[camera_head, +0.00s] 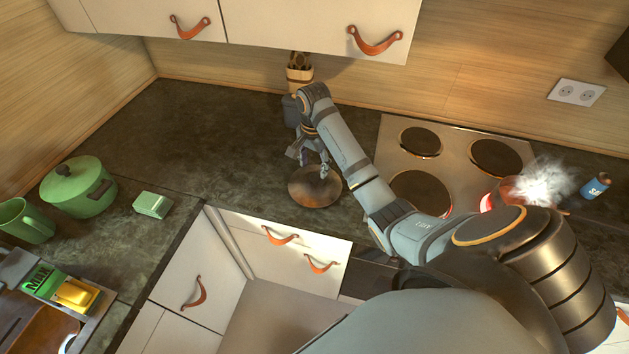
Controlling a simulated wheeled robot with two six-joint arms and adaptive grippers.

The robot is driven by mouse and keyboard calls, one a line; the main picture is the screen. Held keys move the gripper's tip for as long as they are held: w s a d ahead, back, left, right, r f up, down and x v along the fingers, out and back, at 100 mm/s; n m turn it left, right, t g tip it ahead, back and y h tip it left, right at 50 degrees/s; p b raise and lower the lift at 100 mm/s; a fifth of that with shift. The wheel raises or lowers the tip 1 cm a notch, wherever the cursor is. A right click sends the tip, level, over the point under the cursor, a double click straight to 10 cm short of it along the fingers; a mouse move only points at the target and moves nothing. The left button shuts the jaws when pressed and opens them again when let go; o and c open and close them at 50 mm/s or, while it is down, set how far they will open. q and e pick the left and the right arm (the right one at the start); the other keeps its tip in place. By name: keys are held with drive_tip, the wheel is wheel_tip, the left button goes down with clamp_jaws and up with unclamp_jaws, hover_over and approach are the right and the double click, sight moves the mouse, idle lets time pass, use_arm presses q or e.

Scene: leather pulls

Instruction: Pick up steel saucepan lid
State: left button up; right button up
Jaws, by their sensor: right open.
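The steel saucepan lid (314,192) is a round, brownish, shiny disc lying on the dark counter, near its front edge and left of the hob. My right gripper (314,167) is at the lid's far side, pointing down, with its fingers spread. The fingers overlap the lid's back part in the picture and partly hide it. I cannot tell whether they touch it. The lid's knob is hard to make out among the fingers. My left gripper is out of view.
A hob (455,150) with dark plates is at the right, with white steam and a red glow. A blue bottle (595,187) stands at far right. A utensil pot (300,77) stands behind my gripper. A green pot (77,190) is at left.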

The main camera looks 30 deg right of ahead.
sight(315, 176)
drive_tip(key=f+b, duration=0.1)
drive_tip(key=f, duration=0.1)
drive_tip(key=s+f+b, duration=0.1)
drive_tip(key=f+b, duration=0.1)
drive_tip(key=shift+s+a+f, duration=0.1)
drive_tip(key=shift+s, duration=0.05)
drive_tip(key=shift+f, duration=0.35)
drive_tip(key=shift+w, duration=0.2)
drive_tip(key=shift+s+r, duration=0.1)
clamp_jaws()
